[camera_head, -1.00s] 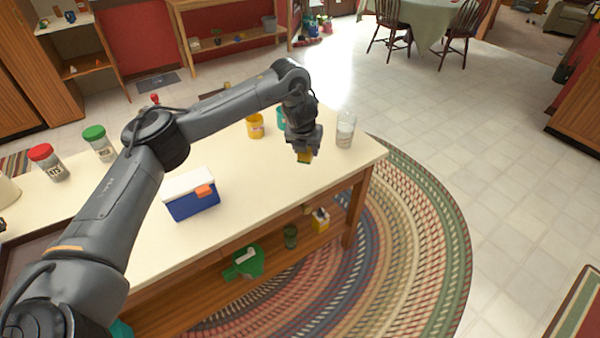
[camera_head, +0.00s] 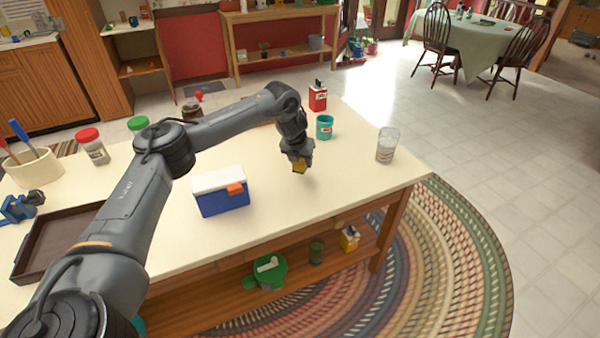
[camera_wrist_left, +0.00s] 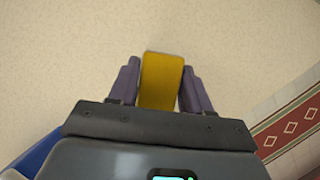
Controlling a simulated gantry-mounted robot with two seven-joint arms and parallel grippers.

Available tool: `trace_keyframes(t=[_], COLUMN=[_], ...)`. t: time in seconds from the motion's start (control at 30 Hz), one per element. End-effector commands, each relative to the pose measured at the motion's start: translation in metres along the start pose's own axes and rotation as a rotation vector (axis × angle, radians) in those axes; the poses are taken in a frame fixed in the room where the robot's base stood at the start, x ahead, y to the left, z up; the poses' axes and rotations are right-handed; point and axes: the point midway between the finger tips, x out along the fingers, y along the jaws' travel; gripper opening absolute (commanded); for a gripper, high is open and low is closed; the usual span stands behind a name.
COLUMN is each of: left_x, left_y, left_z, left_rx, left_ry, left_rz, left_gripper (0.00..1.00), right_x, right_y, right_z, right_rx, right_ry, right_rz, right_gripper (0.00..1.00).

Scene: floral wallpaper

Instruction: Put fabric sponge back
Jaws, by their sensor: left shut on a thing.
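A yellow sponge (camera_wrist_left: 161,80) sits between the two fingers of my left gripper (camera_wrist_left: 160,88) in the left wrist view. The gripper is shut on it. In the head view the left gripper (camera_head: 299,164) points down over the cream countertop (camera_head: 330,190), with the yellow sponge (camera_head: 299,166) at its fingertips. The sponge appears to be held above the counter; the exact gap is hard to tell. My right gripper does not show in either view.
A blue and white cooler box (camera_head: 221,194) stands left of the gripper. A brown tray (camera_head: 50,243) lies at the left. The counter's front right is clear.

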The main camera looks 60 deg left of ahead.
Motion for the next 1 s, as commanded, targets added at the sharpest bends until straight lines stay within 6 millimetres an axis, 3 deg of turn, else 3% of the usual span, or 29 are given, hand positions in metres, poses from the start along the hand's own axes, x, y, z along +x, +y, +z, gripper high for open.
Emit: trace_keyframes(t=[0.17,0.5,0.9,0.93,1.0], left_x=[0.005,0.039,0.041,0.041,0.041], left_y=[0.003,0.004,0.003,0.003,0.003], left_z=[-0.001,-0.015,-0.016,-0.016,-0.016], left_rx=[0.001,-0.001,0.000,0.000,0.000], left_ry=[-0.001,0.000,0.000,-0.001,-0.001], left_rz=[-0.001,0.000,0.000,-0.001,-0.001], left_gripper=[0.20,0.20,0.20,0.51,0.62], right_x=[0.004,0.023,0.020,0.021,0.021], right_y=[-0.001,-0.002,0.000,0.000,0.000], right_z=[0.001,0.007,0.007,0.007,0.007], right_rx=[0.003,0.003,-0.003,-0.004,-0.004], right_ry=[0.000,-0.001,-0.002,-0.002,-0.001], right_rz=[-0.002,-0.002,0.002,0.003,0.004], right_gripper=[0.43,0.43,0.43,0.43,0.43])
